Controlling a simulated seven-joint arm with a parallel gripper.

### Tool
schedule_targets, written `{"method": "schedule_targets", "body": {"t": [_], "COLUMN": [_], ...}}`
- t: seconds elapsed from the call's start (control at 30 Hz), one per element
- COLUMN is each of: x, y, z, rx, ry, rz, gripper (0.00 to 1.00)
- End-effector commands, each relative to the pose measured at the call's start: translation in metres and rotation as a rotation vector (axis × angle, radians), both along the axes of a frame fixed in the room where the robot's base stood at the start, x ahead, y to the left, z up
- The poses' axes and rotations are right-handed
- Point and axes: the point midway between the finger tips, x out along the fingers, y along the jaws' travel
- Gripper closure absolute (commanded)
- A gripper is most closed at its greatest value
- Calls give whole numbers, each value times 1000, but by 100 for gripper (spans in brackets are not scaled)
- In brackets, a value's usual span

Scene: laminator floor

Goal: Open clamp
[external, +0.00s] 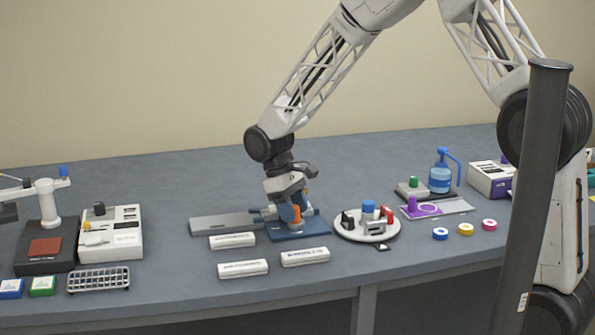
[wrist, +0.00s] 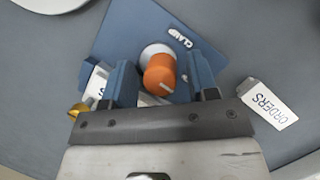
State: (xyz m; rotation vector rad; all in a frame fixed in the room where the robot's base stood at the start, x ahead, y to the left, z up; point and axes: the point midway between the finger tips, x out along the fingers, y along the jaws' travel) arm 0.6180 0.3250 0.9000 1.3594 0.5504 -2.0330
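The clamp (wrist: 139,31) is a blue plate labelled CLAMP, with an orange knob (wrist: 160,76) on a pale round collar. In the external view the clamp's blue base (external: 312,228) sits on the bench, partly hidden under my gripper (external: 288,212). In the wrist view my gripper (wrist: 161,70) is open, with one blue finger on each side of the orange knob. Gaps show between the knob and both fingers. I cannot tell how deep the knob sits between them.
White labelled blocks (external: 305,257) lie in front of the clamp; one, reading ORDERS (wrist: 268,104), is right of my gripper. A grey plate (external: 217,226) lies left. A round white tray (external: 350,236) with small parts stands close on the right.

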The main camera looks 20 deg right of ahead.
Motion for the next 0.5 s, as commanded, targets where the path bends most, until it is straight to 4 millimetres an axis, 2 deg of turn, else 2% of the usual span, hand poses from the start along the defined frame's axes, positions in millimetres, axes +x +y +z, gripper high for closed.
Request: {"method": "schedule_targets", "body": {"t": [0.33,0.5], "x": [0,3], "y": [0,2], "z": [1,8], "rx": [0,0], "ry": [0,-1], "rz": [1,0], "gripper": [43,43]}}
